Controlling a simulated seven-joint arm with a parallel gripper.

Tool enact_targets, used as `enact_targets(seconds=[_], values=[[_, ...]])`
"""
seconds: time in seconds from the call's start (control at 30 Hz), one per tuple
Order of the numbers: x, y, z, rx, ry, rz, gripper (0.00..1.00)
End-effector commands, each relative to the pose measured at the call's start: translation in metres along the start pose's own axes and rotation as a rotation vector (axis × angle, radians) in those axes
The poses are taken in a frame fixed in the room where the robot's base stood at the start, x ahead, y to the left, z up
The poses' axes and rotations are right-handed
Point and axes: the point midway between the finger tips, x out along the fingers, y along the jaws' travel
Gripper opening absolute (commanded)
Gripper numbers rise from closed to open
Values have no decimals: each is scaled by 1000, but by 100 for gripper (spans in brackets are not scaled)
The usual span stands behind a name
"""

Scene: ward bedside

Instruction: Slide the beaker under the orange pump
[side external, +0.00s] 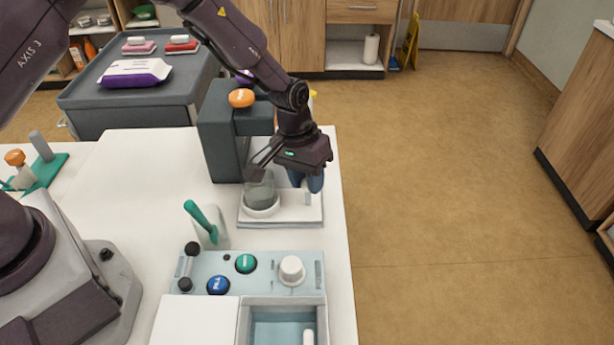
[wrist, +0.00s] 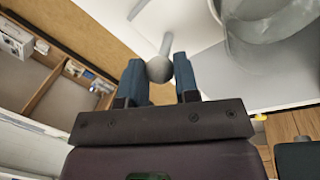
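A clear beaker (side external: 261,188) stands upright in a white round holder (side external: 262,212) on a white base in the side view; the beaker also shows at the upper right of the wrist view (wrist: 268,35). Behind it is a dark grey dispenser housing (side external: 218,135) with an orange pump top (side external: 241,97); purple and yellow parts show partly behind my arm. My gripper (side external: 306,184) is right of the beaker, over the base. The beaker is outside the fingers.
A control panel (side external: 255,272) with green and blue buttons and a white knob is in front. A green-handled tool (side external: 203,222) stands left of the base. A grey cart (side external: 85,92) stands behind. The table's right edge is close to my gripper.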

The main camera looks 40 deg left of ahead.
Motion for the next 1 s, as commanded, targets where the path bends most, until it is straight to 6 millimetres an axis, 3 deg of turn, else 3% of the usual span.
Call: enact_targets(seconds=[0.33, 0.63, 0.67, 0.73, 1.0], values=[[-4, -18, -30, -1, 2, 1, 0], [-5, -20, -32, 0, 4, 1, 0], [-5, -20, -32, 0, 3, 1, 36], [-5, -20, -32, 0, 3, 1, 52], [-5, -20, -31, 0, 1, 0, 54]])
